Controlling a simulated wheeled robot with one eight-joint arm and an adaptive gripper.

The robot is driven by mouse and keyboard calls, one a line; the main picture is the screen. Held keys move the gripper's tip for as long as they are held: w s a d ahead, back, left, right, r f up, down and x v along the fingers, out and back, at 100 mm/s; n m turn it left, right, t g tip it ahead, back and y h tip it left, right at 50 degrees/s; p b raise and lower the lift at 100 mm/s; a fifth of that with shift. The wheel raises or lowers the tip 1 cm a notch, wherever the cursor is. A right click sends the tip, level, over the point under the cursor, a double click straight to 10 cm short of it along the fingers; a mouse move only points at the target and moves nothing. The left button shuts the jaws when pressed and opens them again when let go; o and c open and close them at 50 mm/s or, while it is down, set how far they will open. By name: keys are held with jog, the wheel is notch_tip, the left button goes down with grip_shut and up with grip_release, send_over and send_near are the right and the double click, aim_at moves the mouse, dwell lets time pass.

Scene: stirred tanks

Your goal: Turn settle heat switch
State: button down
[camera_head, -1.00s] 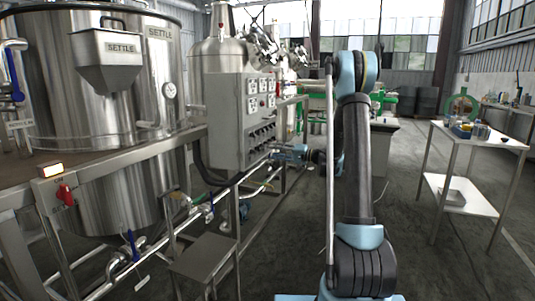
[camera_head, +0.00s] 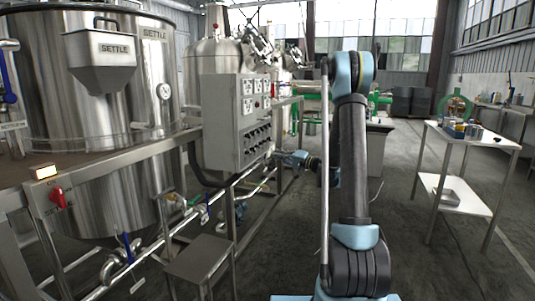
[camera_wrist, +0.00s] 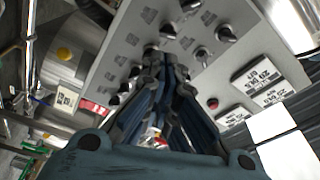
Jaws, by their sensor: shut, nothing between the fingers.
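The grey control panel (camera_head: 228,125) stands in front of the tanks in the camera_head view, with rows of black knobs (camera_head: 258,140) on its lower face. In the wrist view the panel (camera_wrist: 118,62) looks turned over, and several black knobs (camera_wrist: 200,54) show on it. Their labels are too small to read, so I cannot tell which is the settle heat switch. My gripper (camera_wrist: 161,52) is shut and empty, its tips close to or against a knob; contact cannot be told. In the camera_head view my gripper (camera_head: 280,156) is small, beside the panel's lower right.
The settle tank (camera_head: 88,100) stands at left. A red switch (camera_head: 57,196) and a lit lamp (camera_head: 43,172) sit on its frame. A metal step (camera_head: 198,258) stands below the panel. A white table (camera_head: 470,140) is at right. The floor between is clear.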

aim_at(253, 149)
jog(key=w+a, duration=0.2)
jog(key=w+a+m+t, duration=0.1)
jog(key=w+a, duration=0.1)
jog(key=a, duration=0.1)
jog(key=w+a+t+h, duration=0.1)
jog(key=a, duration=0.1)
jog(key=shift+w+a+r+m, duration=0.3)
jog(key=shift+w+a+r, duration=0.1)
dwell(0.3)
jog(key=shift+s+a+f, duration=0.15)
jog(key=shift+s+f, duration=0.1)
jog(key=shift+s, duration=0.15)
